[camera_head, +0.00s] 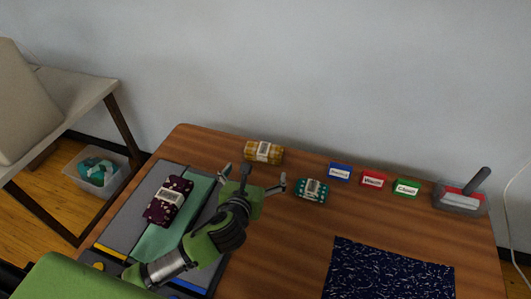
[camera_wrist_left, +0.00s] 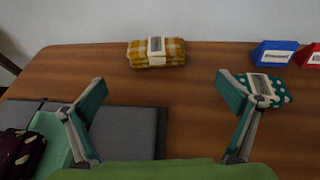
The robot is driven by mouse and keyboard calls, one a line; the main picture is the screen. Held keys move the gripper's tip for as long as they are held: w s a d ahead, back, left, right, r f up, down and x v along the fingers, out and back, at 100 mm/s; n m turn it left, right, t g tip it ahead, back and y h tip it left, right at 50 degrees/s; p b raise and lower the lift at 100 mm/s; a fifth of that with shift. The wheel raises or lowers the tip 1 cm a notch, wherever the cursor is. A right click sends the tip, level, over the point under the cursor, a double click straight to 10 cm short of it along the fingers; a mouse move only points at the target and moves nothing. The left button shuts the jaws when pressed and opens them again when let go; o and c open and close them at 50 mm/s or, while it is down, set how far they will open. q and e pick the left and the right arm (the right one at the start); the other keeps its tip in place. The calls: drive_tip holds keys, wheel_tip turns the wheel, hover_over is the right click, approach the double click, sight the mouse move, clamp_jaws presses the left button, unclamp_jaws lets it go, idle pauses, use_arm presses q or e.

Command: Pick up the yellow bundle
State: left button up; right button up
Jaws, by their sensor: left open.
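The yellow bundle (camera_head: 263,152) is a checked, folded cloth with a white label, lying near the back edge of the wooden table. In the left wrist view the yellow bundle (camera_wrist_left: 157,52) lies beyond the fingertips, between them in line. My left gripper (camera_head: 254,178) is open and empty, in front of the bundle and apart from it; its two spread fingers also show in the left wrist view (camera_wrist_left: 163,92). My right gripper does not show.
A teal dotted bundle (camera_head: 312,190) lies just right of my left gripper. A purple bundle (camera_head: 168,200) rests on a grey mat (camera_head: 133,207) at left. Blue (camera_head: 340,172), red (camera_head: 374,179) and green (camera_head: 406,188) label blocks, a clear container (camera_head: 460,204) and dark cloth (camera_head: 388,272) are at right.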

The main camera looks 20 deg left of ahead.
sight(262, 156)
use_arm(q)
drive_tip(key=x, duration=0.9)
drive_tip(key=shift+w+f+b, duration=0.1)
drive_tip(key=shift+f+b, duration=0.15)
drive_tip(key=shift+b, duration=0.15)
drive_tip(key=shift+w+a+f, duration=0.15)
drive_tip(key=shift+w+a, duration=0.1)
drive_tip(key=shift+w, duration=0.3)
drive_tip(key=x, duration=0.4)
drive_tip(key=shift+a+f, duration=0.1)
drive_tip(key=shift+a, duration=0.05)
drive_tip(key=c, duration=1.2)
